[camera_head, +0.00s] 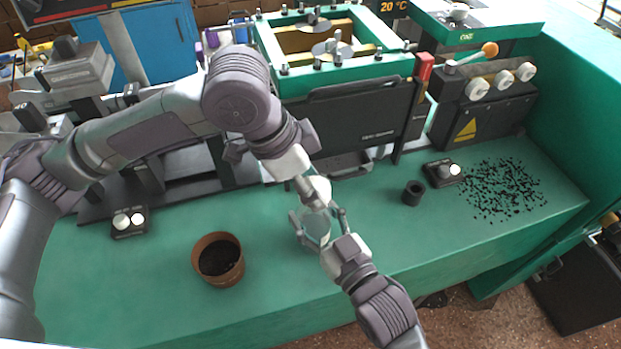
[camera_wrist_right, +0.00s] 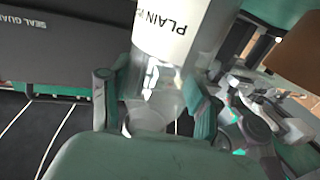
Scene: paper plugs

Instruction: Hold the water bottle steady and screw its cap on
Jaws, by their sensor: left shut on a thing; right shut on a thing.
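The water bottle (camera_head: 314,232) is clear, stands near the middle of the bench, and is partly covered by both grippers. In the right wrist view the bottle (camera_wrist_right: 172,35) shows a white label with the word PLAIN and clear plastic next to it. My right gripper (camera_head: 325,226) comes in from the lower right and is shut around the bottle's clear body; its fingers also show in the right wrist view (camera_wrist_right: 155,100) on both sides of it. My left gripper (camera_head: 316,196) is over the bottle's top, shut on what seems to be the cap, which it largely hides.
A brown pot (camera_head: 219,262) with dark soil stands to the left. A small black cup (camera_head: 413,193), a control box (camera_head: 443,171) and scattered dark bits (camera_head: 500,188) lie to the right. Machines (camera_head: 360,118) line the back. The green bench (camera_head: 270,310) is clear at the front.

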